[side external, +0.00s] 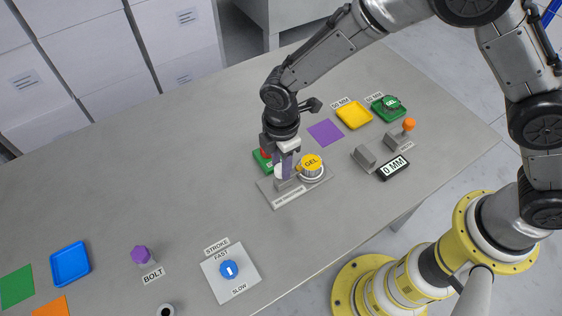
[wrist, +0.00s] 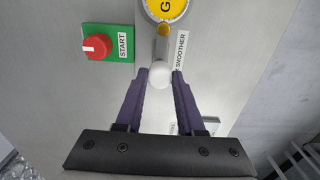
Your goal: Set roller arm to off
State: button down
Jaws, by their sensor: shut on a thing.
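The roller arm is a short grey bar (wrist: 162,48) with a white ball knob (wrist: 159,75) at its near end. It reaches from below the round yellow GEL piece (wrist: 165,8), on a grey plate labelled as a smoother (side external: 288,200). My gripper (wrist: 160,74) has its two purple fingers on either side of the knob, shut on it. In the side external view my gripper (side external: 284,173) points down at the plate, left of the yellow GEL piece (side external: 311,163), and partly hides the arm. No off mark is legible.
A red START button (wrist: 97,46) on a green base stands close left of the fingers in the wrist view. A lever with an orange knob (side external: 409,124) and a 0 MM display (side external: 394,168) stand to the right. The left table middle is clear.

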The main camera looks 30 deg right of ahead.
jog(key=shift+a+r, duration=0.1)
jog(key=shift+a, duration=1.45)
jog(key=c, duration=0.5)
grip_release()
notch_tip(320, 180, up, 14)
jog(key=shift+f, duration=0.1)
jog(key=shift+d, duration=0.1)
